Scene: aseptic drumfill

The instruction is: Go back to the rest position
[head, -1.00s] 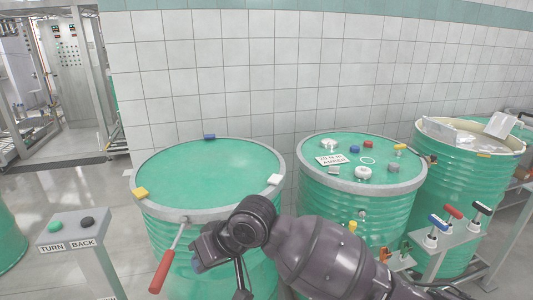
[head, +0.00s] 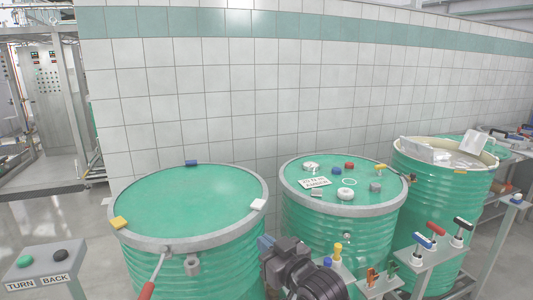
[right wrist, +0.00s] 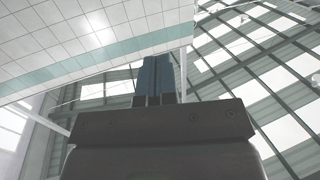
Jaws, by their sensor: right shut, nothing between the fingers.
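My right gripper (head: 266,243) shows low in the middle of the head view, in front of the gap between the left and middle drums. Its blue fingers (right wrist: 155,78) are together and empty in the right wrist view, pointing up with wall and ceiling behind them. The gripper touches no object that I can see. My left gripper is not in the head view.
A green drum (head: 190,207) with a ring clamp and red-handled lever stands left of my right gripper. A middle drum (head: 345,205) carries small parts on its lid. A button post (head: 42,270) stands at left, a lever stand (head: 435,258) at right.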

